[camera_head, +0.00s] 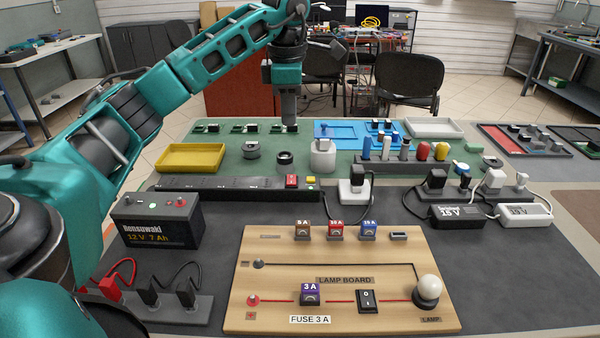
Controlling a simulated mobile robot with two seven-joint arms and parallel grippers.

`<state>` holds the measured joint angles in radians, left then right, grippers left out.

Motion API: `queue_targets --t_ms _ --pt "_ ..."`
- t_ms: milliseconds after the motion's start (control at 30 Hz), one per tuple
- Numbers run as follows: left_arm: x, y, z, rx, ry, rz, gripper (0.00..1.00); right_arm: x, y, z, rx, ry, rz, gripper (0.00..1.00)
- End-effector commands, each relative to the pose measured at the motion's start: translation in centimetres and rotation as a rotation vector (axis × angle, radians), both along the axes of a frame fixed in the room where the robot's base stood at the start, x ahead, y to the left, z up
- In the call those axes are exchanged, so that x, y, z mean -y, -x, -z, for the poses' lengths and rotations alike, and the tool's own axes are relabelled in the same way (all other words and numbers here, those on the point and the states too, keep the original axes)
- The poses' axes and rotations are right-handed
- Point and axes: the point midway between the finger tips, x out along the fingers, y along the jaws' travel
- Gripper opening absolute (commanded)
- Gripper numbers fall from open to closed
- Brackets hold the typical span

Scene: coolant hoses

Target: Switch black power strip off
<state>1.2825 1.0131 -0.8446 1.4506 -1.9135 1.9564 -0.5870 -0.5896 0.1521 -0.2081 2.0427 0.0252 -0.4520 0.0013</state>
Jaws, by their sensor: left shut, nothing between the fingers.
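The black power strip (225,188) lies lengthwise across the middle-left of the dark mat, behind the battery and the lamp board. A red switch (291,181) sits near its right end, with a small yellow and green part (310,181) beside it. I cannot tell the switch's position for certain. My left gripper (290,122) points down over the back of the green mat, shut and empty. It is beyond the strip and apart from the switch. My right gripper is not in view.
A battery (158,222) and the wooden lamp board (280,260) stand in front. A yellow tray (190,157), a grey cylinder (252,150) and a white block (322,158) stand behind. Adapters and plugs crowd the right.

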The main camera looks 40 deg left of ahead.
Motion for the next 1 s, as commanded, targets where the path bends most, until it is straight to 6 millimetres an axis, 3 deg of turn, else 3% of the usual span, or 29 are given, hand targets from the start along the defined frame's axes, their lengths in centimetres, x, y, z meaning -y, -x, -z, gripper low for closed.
queue_targets --t_ms 467,667,1000 --pt "0.0 0.0 0.6 0.0 0.001 0.0 0.0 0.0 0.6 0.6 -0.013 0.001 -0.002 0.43" --pt "-0.2 -0.2 3.6 -0.004 0.002 0.001 0.0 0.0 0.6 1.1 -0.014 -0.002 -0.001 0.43" --pt "-0.8 -0.9 10.7 -0.003 0.001 0.001 0.0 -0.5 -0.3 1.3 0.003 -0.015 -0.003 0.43"
